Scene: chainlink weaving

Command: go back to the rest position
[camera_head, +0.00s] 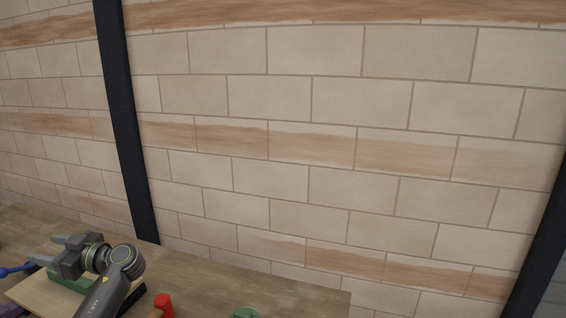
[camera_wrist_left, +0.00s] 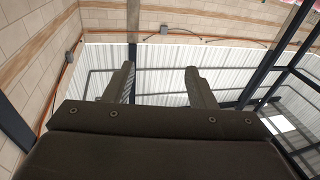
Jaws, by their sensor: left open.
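My left gripper (camera_head: 48,250) is at the lower left of the head view, above the table. Its fingers point left and are apart, with nothing seen between them. In the left wrist view the two fingers of the left gripper (camera_wrist_left: 159,85) stand wide apart and empty, with wall and building frame behind them. My right gripper is in neither view. No chain link can be made out clearly.
A wooden table (camera_head: 220,272) runs along the bottom. On it are a light board (camera_head: 40,298), a green block (camera_head: 68,284) beneath the gripper, a blue item (camera_head: 14,271), a red piece (camera_head: 163,303) and a green piece (camera_head: 245,313). A brick wall (camera_head: 320,150) with dark posts stands behind.

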